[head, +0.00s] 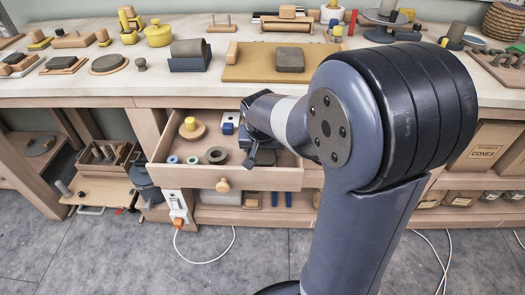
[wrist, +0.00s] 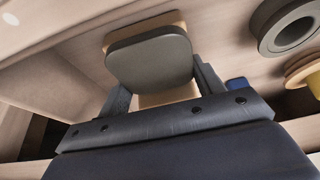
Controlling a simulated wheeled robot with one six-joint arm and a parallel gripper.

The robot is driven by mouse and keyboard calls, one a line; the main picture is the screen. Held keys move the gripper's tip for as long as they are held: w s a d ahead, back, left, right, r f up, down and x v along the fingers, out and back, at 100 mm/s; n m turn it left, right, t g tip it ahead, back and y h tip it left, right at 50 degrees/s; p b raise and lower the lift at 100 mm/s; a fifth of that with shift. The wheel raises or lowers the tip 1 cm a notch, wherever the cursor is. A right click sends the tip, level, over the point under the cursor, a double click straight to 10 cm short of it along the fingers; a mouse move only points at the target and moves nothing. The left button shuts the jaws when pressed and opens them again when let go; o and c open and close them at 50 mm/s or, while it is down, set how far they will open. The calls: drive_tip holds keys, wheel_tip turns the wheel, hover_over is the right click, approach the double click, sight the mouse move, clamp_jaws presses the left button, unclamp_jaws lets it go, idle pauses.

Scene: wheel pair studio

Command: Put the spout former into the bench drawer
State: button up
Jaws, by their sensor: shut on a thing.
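The bench drawer (head: 285,178) is pulled open below the bench top. My gripper (head: 256,160) is inside it, near its right side, with the arm reaching in from the right. In the wrist view my gripper (wrist: 160,90) is shut on a dark grey, rounded piece (wrist: 150,60) with pale wood showing behind it, which I take as the spout former. The held piece is over the drawer floor (wrist: 225,45); I cannot tell whether it touches. In the head view my gripper and arm mostly hide it.
In the drawer lie a yellow-knobbed wooden disc (head: 193,130), a blue and white piece (head: 228,126), a dark ring (head: 216,155) and small teal rings (head: 172,160). The bench top (head: 110,88) above is crowded with tools. A white cable (head: 215,260) lies on the floor.

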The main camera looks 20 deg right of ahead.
drive_tip(key=shift+f, duration=0.1)
drive_tip(key=o, duration=1)
drive_tip(key=shift+f, duration=0.1)
drive_tip(key=shift+c, duration=0.2)
drive_tip(key=o, duration=0.5)
drive_tip(key=shift+r, duration=0.3)
drive_tip(key=p+v, duration=0.2)
drive_tip(key=v, duration=0.9)
drive_tip(key=shift+s+r+p, duration=0.25)
drive_tip(key=shift+r+p, duration=0.05)
drive_tip(key=shift+r, duration=0.05)
